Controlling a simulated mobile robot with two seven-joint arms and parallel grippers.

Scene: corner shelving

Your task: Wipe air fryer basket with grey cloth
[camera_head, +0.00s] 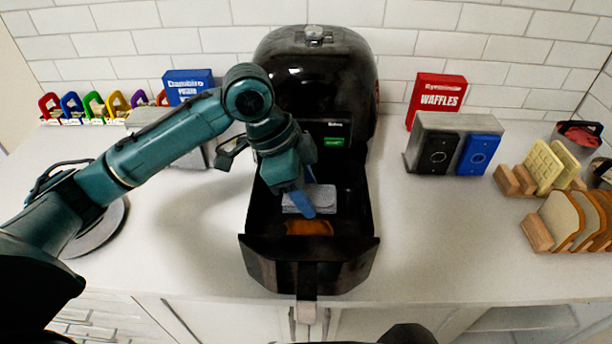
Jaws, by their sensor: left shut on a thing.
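The black air fryer (300,80) stands against the tiled wall with its basket (262,252) pulled out toward me. An orange-brown patch (309,228) shows on the basket floor near the front. The grey cloth (322,195) is inside the basket, behind the patch. My left gripper (303,203) reaches down into the basket and is shut on the grey cloth; its blue finger hides part of the cloth. The basket handle (306,311) points toward me over the counter's front edge. My right gripper cannot be seen.
A red waffles box (436,98) and a metal box (425,130) with black and blue panels stand right of the fryer. Bread slices (566,222) and waffles (543,165) sit in wooden racks farther right. A blue box (188,84) is behind my left arm.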

